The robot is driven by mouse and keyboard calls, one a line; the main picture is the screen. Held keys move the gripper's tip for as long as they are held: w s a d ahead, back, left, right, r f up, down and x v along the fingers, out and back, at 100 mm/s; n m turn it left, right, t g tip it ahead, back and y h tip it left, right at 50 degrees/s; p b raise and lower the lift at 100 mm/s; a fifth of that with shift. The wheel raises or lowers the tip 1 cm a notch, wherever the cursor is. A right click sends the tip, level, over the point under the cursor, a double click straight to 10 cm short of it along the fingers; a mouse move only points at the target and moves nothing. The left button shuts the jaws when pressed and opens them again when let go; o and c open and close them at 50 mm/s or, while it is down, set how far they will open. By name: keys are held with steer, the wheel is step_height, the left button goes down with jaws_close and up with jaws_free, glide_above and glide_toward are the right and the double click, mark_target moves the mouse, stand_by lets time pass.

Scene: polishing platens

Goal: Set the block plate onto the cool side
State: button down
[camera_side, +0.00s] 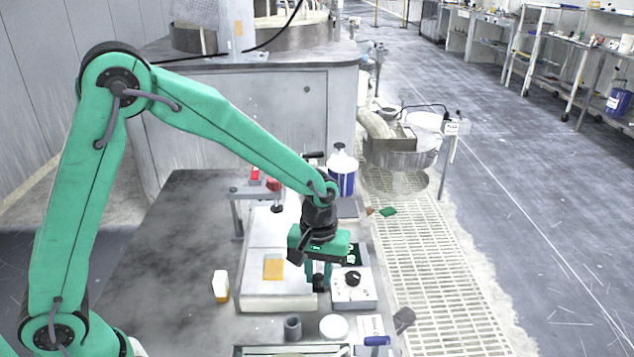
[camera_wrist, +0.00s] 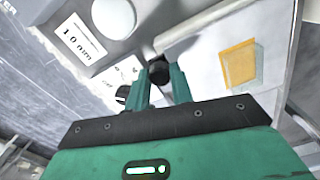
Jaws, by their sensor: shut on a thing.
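The block plate (camera_side: 255,287) looks like a pale flat slab with a tan square block (camera_side: 273,268) on top. In the wrist view the plate (camera_wrist: 205,62) and the tan block (camera_wrist: 240,62) lie right of the fingers. My gripper (camera_side: 319,283) points down at the plate's right edge. In the wrist view my gripper (camera_wrist: 162,82) is shut on a black knob (camera_wrist: 160,71), apparently the plate's handle. A pale bed (camera_side: 268,227) runs behind the plate. I cannot read which side is cool, or tell whether the plate is lifted.
A control box with a dial (camera_side: 353,281) stands close right of my gripper. A white disc (camera_side: 333,326), a grey cup (camera_side: 292,327) and a label card (camera_side: 370,326) lie in front. A small bottle (camera_side: 220,286) stands left. A blue-labelled bottle (camera_side: 342,172) stands behind. The bench's left is clear.

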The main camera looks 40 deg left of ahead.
steer(key=w+a, duration=1.2)
steer(key=shift+w+a, duration=0.25)
steer(key=c, duration=1.4)
jaws_free()
steer(key=shift+o, duration=1)
steer(key=shift+d+r, duration=0.1)
step_height(320, 180, up, 8)
steer(key=shift+s, duration=0.1)
